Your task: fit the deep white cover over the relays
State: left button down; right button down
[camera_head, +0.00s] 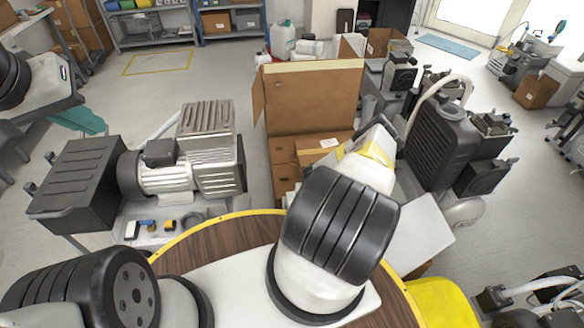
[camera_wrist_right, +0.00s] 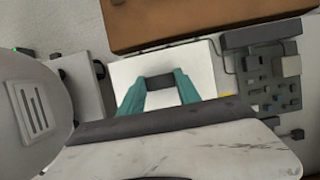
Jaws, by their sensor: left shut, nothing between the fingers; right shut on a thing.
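The deep white cover (camera_wrist_right: 205,72) is a white box-like piece in the right wrist view. My right gripper (camera_wrist_right: 166,88), with teal fingers, is shut on it; a small dark patch shows between the fingers. A white box-like surface beside my right arm in the head view (camera_head: 420,238) looks like the same cover. The relays (camera_wrist_right: 262,88) appear as small grey blocks on a grey panel, right of the cover and apart from it in the picture. In the head view my right arm hides the right gripper, and I cannot make out the relays. My left gripper (camera_head: 78,119) is shut and empty at the far left.
A compressor (camera_head: 165,178) and a black case (camera_head: 85,180) stand at left. An open cardboard box (camera_head: 312,105) is in the middle. A black tank unit (camera_head: 442,145) stands at right, with a yellow object (camera_head: 442,302) near the front. Floor is clear behind the compressor.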

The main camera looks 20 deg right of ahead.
jog(key=shift+f, duration=0.2)
dwell(0.6)
jog(key=shift+c, duration=2.3)
grip_release()
jog(key=shift+r, duration=3.5)
